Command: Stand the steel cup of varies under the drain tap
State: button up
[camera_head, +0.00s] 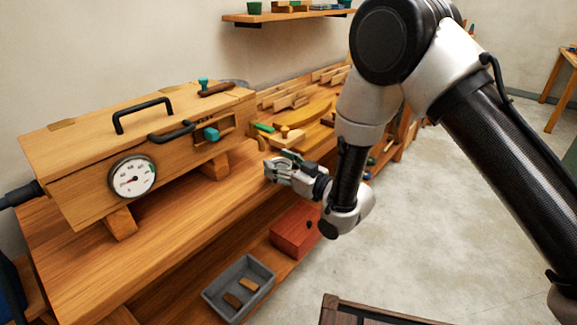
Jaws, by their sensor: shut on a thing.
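A wooden box (85,150) with a dial gauge (133,178) and black handles rests on wooden blocks on the bench. A teal fitting (211,133) is on its right end and a teal knob (204,84) is on top; I cannot tell which, if either, is the drain tap. My gripper (272,169) is to the right of the box, above the bench's front edge and apart from the box. It is shut on a small grey metallic thing, which looks like the steel cup but is largely hidden by the fingers.
The wooden bench (175,230) has clear room in front of the box. Curved wooden pieces and a green-handled tool (264,127) lie behind my gripper. Below are a grey tray (212,296) with small blocks and a red box (296,232). A shelf (290,16) is on the wall.

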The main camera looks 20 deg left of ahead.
jog(key=shift+x, duration=3.4)
jog(key=shift+s+f, duration=0.1)
jog(key=shift+f, duration=0.25)
jog(key=o, duration=1.1)
